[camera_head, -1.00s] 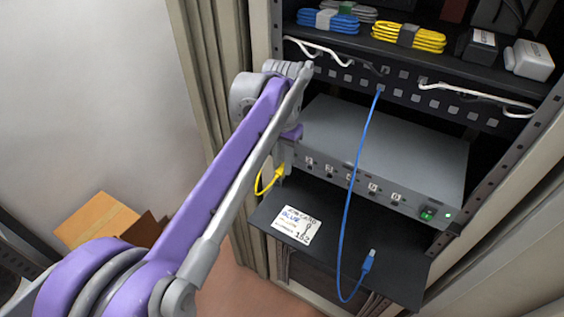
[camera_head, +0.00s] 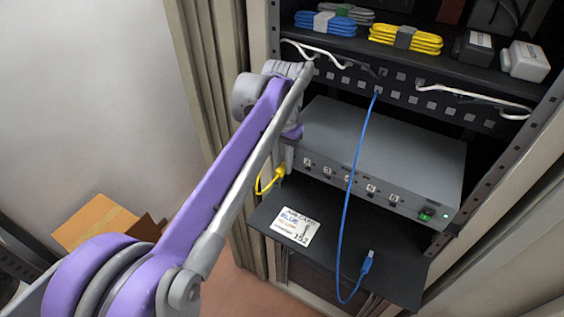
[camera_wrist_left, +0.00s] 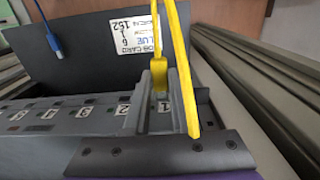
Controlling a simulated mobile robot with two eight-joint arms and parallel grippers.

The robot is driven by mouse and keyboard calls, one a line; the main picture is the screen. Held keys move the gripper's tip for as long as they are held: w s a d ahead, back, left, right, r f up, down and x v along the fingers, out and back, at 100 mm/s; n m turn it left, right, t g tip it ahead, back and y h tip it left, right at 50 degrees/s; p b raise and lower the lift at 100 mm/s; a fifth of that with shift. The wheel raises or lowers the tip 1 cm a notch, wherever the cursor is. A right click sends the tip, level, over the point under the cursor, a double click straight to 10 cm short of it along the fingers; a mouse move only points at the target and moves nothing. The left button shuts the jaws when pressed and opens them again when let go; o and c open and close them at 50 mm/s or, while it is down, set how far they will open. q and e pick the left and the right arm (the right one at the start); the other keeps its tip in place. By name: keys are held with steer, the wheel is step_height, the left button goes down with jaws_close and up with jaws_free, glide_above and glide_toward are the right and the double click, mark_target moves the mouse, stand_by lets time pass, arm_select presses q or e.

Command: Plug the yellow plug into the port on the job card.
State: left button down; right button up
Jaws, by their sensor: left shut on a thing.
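My left gripper (camera_head: 284,160) is at the left end of the grey box's front, by the port marked 1. In the left wrist view my left gripper (camera_wrist_left: 160,92) is shut on the yellow plug (camera_wrist_left: 161,78), its cable looping up and over. The yellow plug (camera_head: 279,172) shows only partly in the head view; I cannot tell whether its tip touches a port. The grey box (camera_head: 385,150) has a row of numbered ports. The white job card (camera_head: 296,226) lies on the black shelf below; BLUE and 152 are readable, other writing is unclear. My right gripper is out of view.
A blue cable (camera_head: 350,185) hangs from the patch panel (camera_head: 408,93) across the box front, its loose plug (camera_head: 367,262) over the black shelf (camera_head: 340,265). Coiled cables (camera_head: 405,39) and small boxes sit above. A cardboard box (camera_head: 100,222) stands on the floor at left.

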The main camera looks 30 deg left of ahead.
arm_select(q)
steer(key=shift+w, duration=0.5)
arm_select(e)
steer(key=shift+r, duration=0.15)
arm_select(q)
steer(key=c, duration=0.7)
jaws_free()
step_height(320, 180, up, 11)
steer(key=p, duration=0.1)
steer(key=s+d+f+t, duration=0.2)
steer(key=s+f, duration=0.4)
steer(key=f, duration=0.2)
steer(key=s+d+f+t, duration=0.2)
steer(key=s+f, duration=0.4)
steer(key=f, duration=0.2)
steer(key=s+d+f+n+t, duration=0.1)
steer(key=s+d+f+t, duration=0.1)
steer(key=s+f, duration=0.4)
steer(key=shift+s+d+f, duration=0.15)
steer(key=shift+f, duration=0.35)
steer(key=shift+s+d+f, duration=0.1)
steer(key=shift+s+f, duration=0.05)
steer(key=shift+f, duration=0.3)
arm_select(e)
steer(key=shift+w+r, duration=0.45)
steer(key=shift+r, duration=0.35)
